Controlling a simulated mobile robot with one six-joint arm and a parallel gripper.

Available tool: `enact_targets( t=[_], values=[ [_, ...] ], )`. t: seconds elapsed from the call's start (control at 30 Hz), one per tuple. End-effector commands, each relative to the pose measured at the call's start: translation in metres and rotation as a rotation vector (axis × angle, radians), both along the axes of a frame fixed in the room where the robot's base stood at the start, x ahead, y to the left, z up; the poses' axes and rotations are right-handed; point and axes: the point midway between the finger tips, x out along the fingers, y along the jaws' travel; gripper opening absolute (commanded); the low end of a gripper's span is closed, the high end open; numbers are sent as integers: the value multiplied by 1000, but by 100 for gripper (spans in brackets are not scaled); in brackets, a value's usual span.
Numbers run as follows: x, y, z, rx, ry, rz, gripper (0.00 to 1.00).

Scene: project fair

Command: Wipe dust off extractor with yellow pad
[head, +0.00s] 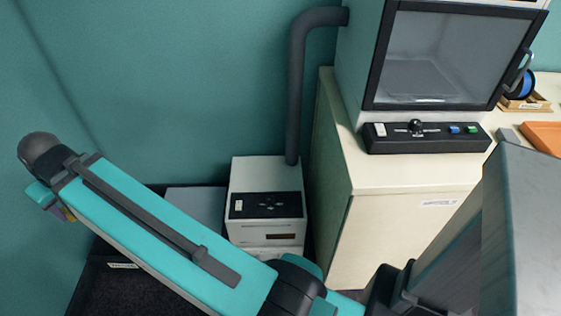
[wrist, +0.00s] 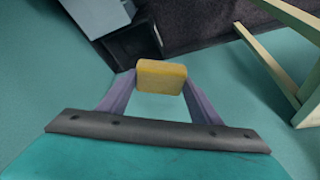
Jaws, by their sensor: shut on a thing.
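The extractor (head: 265,178) is a white box with a black control panel on its front, low at the wall in the head view. A dark pipe rises from its top. Dust on it is too fine to make out. My gripper (wrist: 160,82) is shut on the yellow pad (wrist: 162,70), a small block held between its two purple fingers in the wrist view. In the head view my arm reaches left, and only small purple and yellow bits show below its far end. The pad is apart from the extractor, left of it in the head view.
The dark pipe (head: 297,90) runs up to a glass-fronted cabinet (head: 450,60) on a cream cupboard (head: 400,215), right of the extractor. A dark, low-walled bay (head: 125,285) lies left of the extractor. A pale wooden frame (wrist: 270,65) stands right in the wrist view.

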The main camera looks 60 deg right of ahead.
Motion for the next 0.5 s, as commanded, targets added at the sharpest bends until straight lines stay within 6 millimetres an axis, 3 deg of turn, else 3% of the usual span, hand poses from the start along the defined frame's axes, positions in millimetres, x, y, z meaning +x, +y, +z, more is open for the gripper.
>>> enact_targets(
  t=[0.27, 0.37, 0.5],
  values=[
    [3, -18, -8, 0, 1, -53, 37],
    [6, -38, -16, 0, 1, -117, 37],
    [11, -80, -33, 0, 1, -248, 37]
  ],
)
